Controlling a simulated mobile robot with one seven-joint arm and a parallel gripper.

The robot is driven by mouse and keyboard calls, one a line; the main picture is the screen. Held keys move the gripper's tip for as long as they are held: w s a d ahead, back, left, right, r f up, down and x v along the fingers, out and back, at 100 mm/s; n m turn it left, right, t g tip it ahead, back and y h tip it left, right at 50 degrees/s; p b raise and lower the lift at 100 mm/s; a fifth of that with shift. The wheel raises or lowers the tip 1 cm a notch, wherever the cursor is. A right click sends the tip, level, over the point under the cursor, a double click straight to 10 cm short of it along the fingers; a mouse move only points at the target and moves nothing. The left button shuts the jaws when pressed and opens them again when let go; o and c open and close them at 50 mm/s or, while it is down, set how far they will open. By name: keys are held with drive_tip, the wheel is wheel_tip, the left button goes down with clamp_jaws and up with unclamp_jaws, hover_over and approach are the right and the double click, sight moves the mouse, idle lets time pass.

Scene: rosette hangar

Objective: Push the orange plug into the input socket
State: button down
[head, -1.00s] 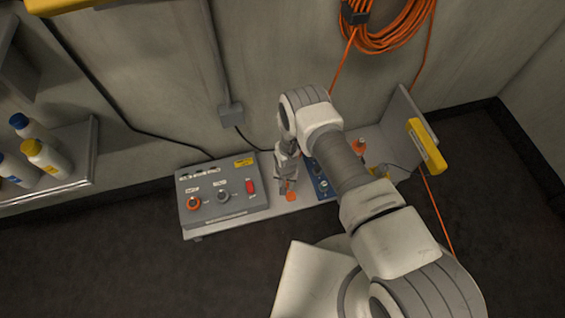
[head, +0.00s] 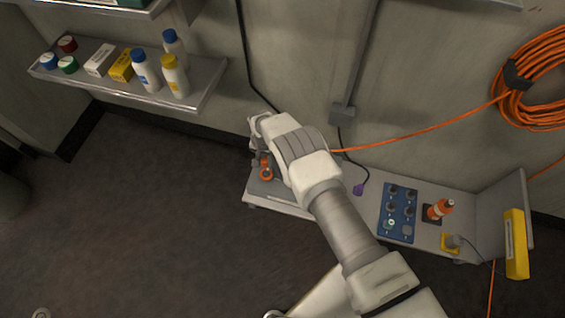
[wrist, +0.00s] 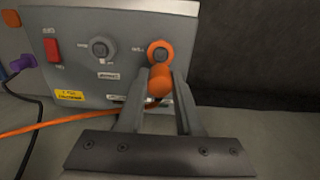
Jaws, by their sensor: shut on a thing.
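My gripper (wrist: 160,76) is shut on the orange plug (wrist: 159,83) in the wrist view. The plug is right in front of the orange-ringed input socket (wrist: 159,48) on the grey box (wrist: 122,22). Its tip overlaps the lower part of the ring, and I cannot tell whether it is inside. An orange cable (wrist: 48,124) runs left from behind the fingers. In the head view my gripper (head: 260,150) is over the box (head: 285,208), mostly hidden by my wrist, with the orange ring (head: 266,172) showing beside it.
A purple plug (head: 358,189) is right of the box. A shelf (head: 205,90) with bottles is at upper left.

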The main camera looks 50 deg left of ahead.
drive_tip(key=shift+f, duration=2.85)
drive_tip(key=shift+b, duration=0.45)
drive_tip(key=shift+f+b, duration=0.35)
drive_tip(key=shift+b, duration=0.35)
idle(0.7)
drive_tip(key=c, duration=0.5)
unclamp_jaws()
wheel_tip(320, 180, up, 18)
drive_tip(key=p, duration=0.7)
drive_tip(key=shift+f+p, duration=0.25)
drive_tip(key=shift+p, duration=0.1)
drive_tip(key=shift+s, duration=0.1)
